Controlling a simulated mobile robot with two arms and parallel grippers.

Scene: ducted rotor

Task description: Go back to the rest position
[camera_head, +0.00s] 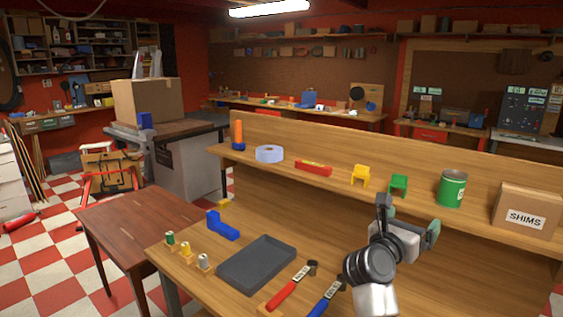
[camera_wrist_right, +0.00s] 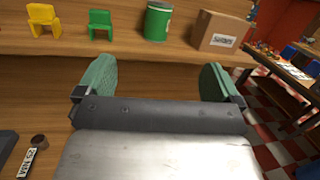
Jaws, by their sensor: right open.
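My right gripper (camera_head: 409,219) is over the right part of the wooden workbench, in front of the raised shelf. In the right wrist view its two green-padded fingers (camera_wrist_right: 160,82) stand wide apart with nothing between them. A small green chair (camera_head: 398,184), a green can (camera_head: 451,188) and a SHIMS box (camera_head: 526,210) stand on the shelf beyond the gripper. The fingers look apart from all of them. My left gripper does not show in either view.
A dark grey tray (camera_head: 257,264), a blue bracket-like part (camera_head: 222,226), several small spools and red (camera_head: 291,287) and blue (camera_head: 327,299) handled tools lie on the bench. A yellow chair (camera_head: 361,175) is on the shelf. A brown side table (camera_head: 140,225) stands left.

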